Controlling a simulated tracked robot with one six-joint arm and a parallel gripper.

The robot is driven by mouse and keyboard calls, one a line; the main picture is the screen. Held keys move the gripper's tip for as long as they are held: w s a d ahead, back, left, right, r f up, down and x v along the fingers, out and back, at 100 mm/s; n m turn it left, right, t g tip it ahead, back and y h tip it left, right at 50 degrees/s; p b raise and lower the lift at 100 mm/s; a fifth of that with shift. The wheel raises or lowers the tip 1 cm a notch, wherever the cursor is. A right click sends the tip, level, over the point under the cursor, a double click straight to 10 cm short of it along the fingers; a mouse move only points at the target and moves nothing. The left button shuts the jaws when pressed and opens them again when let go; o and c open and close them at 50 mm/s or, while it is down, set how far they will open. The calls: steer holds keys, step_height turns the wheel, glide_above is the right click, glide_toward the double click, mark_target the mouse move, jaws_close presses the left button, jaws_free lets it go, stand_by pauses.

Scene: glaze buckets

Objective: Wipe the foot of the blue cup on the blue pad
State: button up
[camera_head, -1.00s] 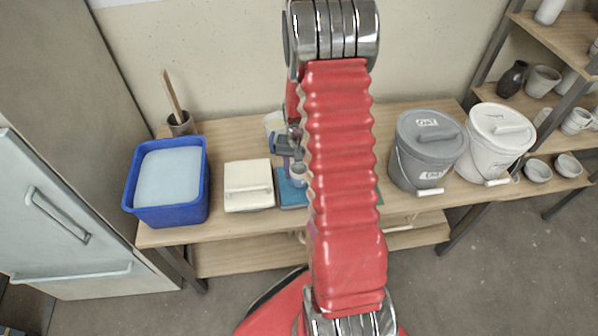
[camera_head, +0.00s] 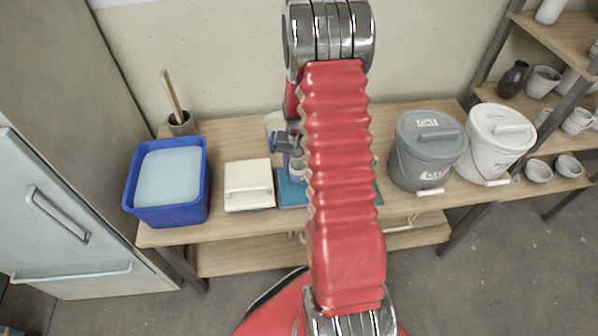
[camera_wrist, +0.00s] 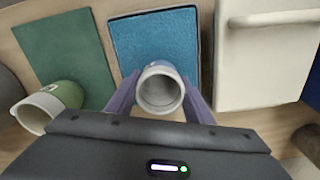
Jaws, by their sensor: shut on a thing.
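My gripper (camera_wrist: 160,92) is shut on the blue cup (camera_wrist: 160,73), a finger on each side. The wrist view looks into its pale, greyish mouth, with a bit of blue at its far side. The cup is over the near part of the blue pad (camera_wrist: 152,38); I cannot tell whether its foot touches the pad. In the head view the cup (camera_head: 297,168) shows beside my red arm, and the blue pad (camera_head: 290,196) is partly covered by the arm.
A green pad (camera_wrist: 62,48) lies left of the blue one in the wrist view, with a green cup (camera_wrist: 66,94) by its near edge. A cream lidded box (camera_head: 248,184) and blue tub (camera_head: 170,214) stand left; grey (camera_head: 428,150) and white (camera_head: 495,145) buckets stand right.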

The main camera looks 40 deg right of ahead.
steer(key=shift+w+d, duration=0.4)
steer(key=shift+w, duration=0.3)
steer(key=shift+s, duration=0.1)
steer(key=shift+s+a+f, duration=0.1)
steer(key=shift+s+a, duration=0.55)
steer(key=shift+s, duration=0.4)
steer(key=shift+s+a+f, duration=0.1)
steer(key=shift+s+a, duration=0.5)
steer(key=shift+s, duration=0.45)
steer(key=shift+s+a, duration=0.65)
steer(key=shift+s, duration=0.4)
steer(key=shift+w+d, duration=0.4)
steer(key=shift+w, duration=0.3)
jaws_close()
steer(key=shift+w+d+r, duration=0.1)
steer(key=shift+w+d, duration=0.4)
steer(key=shift+w, duration=0.35)
steer(key=shift+w+d+r, duration=0.1)
steer(key=shift+w+d, duration=0.4)
steer(key=shift+w, duration=0.35)
steer(key=shift+w+d+r, duration=0.1)
steer(key=shift+w+d, duration=0.4)
steer(key=shift+w, duration=0.35)
